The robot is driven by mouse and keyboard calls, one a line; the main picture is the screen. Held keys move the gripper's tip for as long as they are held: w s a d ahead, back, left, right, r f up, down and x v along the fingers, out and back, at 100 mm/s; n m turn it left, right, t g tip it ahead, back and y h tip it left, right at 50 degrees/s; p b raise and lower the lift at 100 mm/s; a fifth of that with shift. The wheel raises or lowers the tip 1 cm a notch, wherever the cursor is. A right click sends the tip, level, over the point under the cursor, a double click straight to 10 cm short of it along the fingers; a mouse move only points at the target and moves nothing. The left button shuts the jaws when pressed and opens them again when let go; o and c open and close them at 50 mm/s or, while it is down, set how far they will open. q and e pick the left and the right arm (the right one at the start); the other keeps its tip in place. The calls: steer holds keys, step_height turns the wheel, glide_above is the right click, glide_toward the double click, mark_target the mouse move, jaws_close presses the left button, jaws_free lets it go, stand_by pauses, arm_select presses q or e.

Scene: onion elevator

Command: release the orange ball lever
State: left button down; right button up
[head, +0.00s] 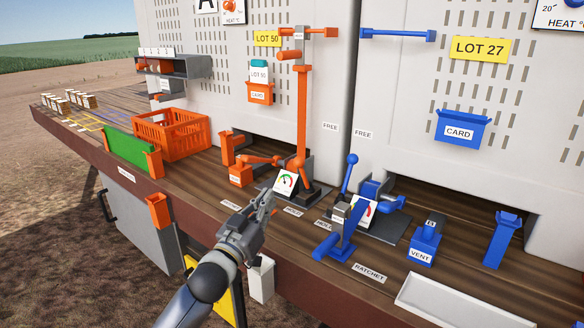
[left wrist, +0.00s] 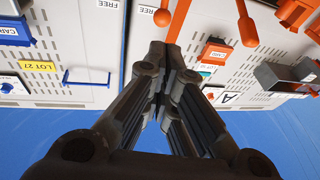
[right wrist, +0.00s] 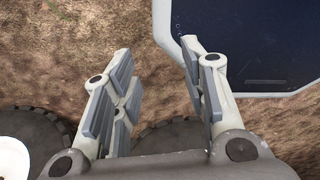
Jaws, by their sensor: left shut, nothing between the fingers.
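In the left wrist view the shut fingers (left wrist: 160,55) point at orange rods; one ends in an orange ball (left wrist: 162,17). My right gripper (right wrist: 160,95) is open and empty, over bare ground.
A dial gauge (head: 287,181) stands just beyond my left gripper. A blue ball lever (head: 350,165) and blue fittings stand to the right. An orange crate (head: 172,135) and a green panel (head: 130,150) are at left. A dark panel (right wrist: 240,50) is near my right gripper.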

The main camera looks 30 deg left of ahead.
arm_select(q)
steer(key=p, duration=0.2)
glide_toward(298, 160)
steer(key=p+x, duration=0.1)
steer(key=x, duration=0.4)
steer(key=shift+s+a+r+p, duration=0.1)
steer(key=shift+p, duration=0.2)
steer(key=shift+w, duration=0.85)
arm_select(e)
steer(key=shift+w+d+r, duration=0.1)
steer(key=shift+w+r, duration=0.15)
steer(key=shift+r, duration=0.45)
steer(key=shift+w+d+r, duration=0.1)
steer(key=shift+w+r, duration=0.1)
steer(key=shift+r, duration=0.45)
steer(key=shift+w+r, duration=0.25)
steer(key=shift+r, duration=0.45)
arm_select(q)
steer(key=shift+r, duration=0.1)
